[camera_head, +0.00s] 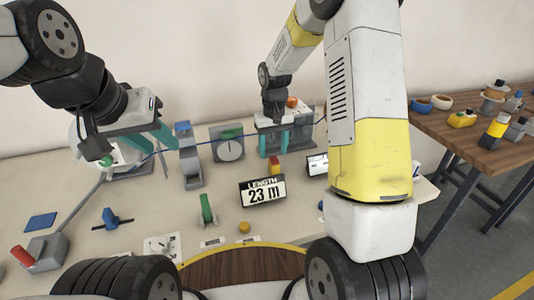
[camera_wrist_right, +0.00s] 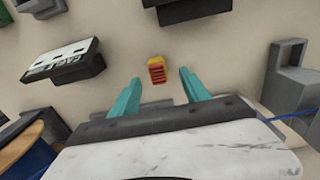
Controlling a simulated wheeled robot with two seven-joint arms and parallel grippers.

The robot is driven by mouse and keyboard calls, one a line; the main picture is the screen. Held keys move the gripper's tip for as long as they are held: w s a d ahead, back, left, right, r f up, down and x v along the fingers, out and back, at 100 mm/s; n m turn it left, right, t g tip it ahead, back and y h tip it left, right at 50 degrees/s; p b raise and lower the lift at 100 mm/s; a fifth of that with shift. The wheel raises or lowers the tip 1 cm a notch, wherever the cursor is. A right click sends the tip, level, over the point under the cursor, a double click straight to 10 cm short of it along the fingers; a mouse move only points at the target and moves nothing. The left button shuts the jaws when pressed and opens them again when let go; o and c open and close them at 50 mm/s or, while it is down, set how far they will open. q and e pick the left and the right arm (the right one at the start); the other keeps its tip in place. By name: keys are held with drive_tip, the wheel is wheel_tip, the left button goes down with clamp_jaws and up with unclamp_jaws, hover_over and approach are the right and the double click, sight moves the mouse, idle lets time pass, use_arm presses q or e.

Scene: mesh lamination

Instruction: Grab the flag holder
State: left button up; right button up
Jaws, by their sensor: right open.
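A small red-and-yellow block (camera_head: 274,165), which may be the flag holder, sits on the table behind the length sign. In the right wrist view the block (camera_wrist_right: 157,70) lies ahead of the fingertips, roughly centred between them. My right gripper (camera_head: 274,144) is open with nothing between its teal fingers, which also show in the wrist view (camera_wrist_right: 159,92). My left gripper (camera_head: 155,142) is at the left by a white device with a green part. Whether its fingers are closed on anything cannot be told.
A sign reading "LENGTH 23 m" (camera_head: 262,191) stands in front of the block. A dial gauge (camera_head: 228,146) and a grey post with a blue top (camera_head: 189,160) stand left of it. A blue cable (camera_head: 240,135) runs across behind. A wooden side table (camera_head: 470,130) is at right.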

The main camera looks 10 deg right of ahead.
sight(274, 162)
drive_tip(key=f, duration=0.5)
drive_tip(key=shift+w+d+f, duration=0.15)
drive_tip(key=shift+d+f, duration=0.05)
drive_tip(key=shift+c, duration=0.2)
clamp_jaws()
